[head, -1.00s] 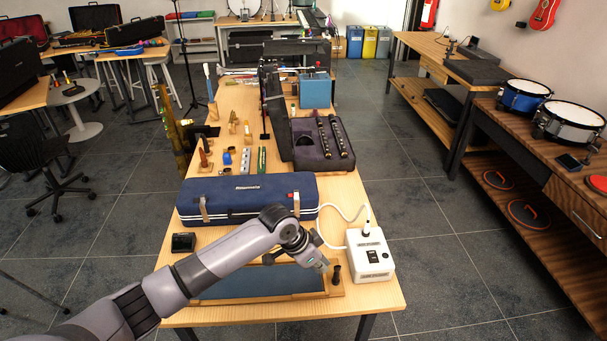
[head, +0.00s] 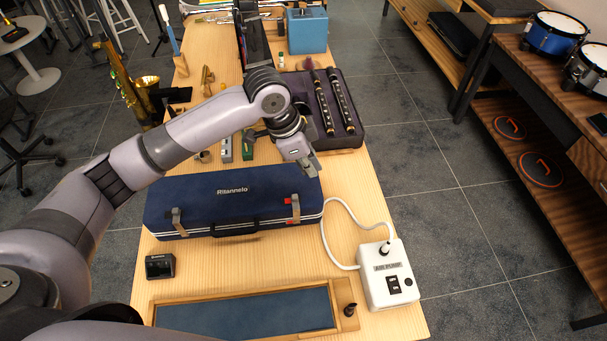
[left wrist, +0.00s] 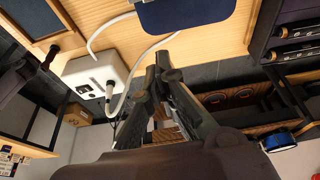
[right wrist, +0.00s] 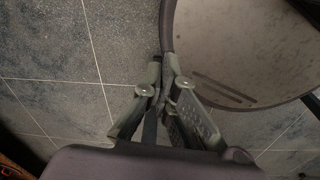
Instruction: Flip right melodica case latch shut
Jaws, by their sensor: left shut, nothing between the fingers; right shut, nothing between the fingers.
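The long blue melodica case (head: 235,196) lies closed on the wooden table. Its right latch (head: 295,209) is on the front face near the right end, with red showing at it. The left latch (head: 178,222) is tan. I cannot tell how far the right latch is folded. My left gripper (head: 314,172) is shut and empty above the case's back right corner, apart from the latch. In the left wrist view the gripper (left wrist: 160,64) points past the case's end (left wrist: 185,12). My right gripper (right wrist: 165,68) is shut and empty over floor, away from the case.
A white air pump box (head: 386,275) with a hose stands right of the case. A wooden tray (head: 345,317) with a blue pad lies in front. A small black box (head: 160,266) sits at front left. An open dark case (head: 350,142) with black woodwind pieces lies behind.

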